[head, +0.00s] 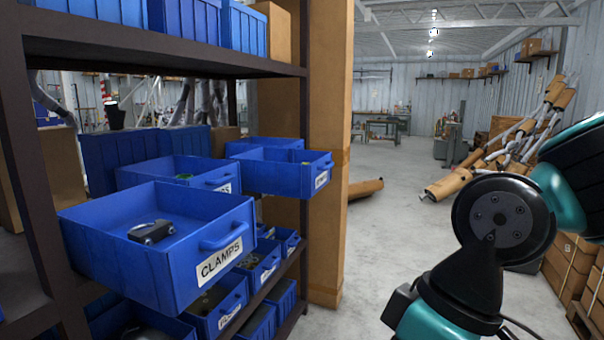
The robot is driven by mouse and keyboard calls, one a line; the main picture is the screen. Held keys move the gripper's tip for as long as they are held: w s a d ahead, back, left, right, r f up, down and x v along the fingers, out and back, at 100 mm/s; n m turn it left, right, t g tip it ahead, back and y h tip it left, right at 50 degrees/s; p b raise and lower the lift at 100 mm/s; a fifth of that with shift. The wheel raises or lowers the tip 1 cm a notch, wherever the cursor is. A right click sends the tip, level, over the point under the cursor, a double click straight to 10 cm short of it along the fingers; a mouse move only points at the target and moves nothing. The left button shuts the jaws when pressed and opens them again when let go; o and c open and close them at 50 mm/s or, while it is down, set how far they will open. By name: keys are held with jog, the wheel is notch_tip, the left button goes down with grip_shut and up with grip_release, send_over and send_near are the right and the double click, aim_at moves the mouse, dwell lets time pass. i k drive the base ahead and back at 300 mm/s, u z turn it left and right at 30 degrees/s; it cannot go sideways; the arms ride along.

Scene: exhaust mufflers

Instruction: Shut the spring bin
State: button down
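Several blue bins stand pulled out from the dark shelf rack. The nearest bin (130,255) is labelled CLAMPS; it is open and holds a small dark metal part (152,231). Behind it is a second open blue bin (150,176) with something green inside; its label is partly hidden. A third blue bin (280,178) sticks out farther along the shelf, with a small label on its front. I cannot read a spring label on any bin. My gripper is out of view; only my arm's links show at the right.
The dark rack post (30,170) stands close at the left. More blue bins (215,305) fill the lower shelf. A tall cardboard column (332,130) stands beyond the rack. Wrapped mufflers (460,183) lie at the back right. The grey floor (385,230) between is clear.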

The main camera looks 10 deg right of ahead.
aim_at(278, 171)
jog(key=z, duration=0.1)
jog(key=i, duration=1.2)
jog(key=z, duration=0.4)
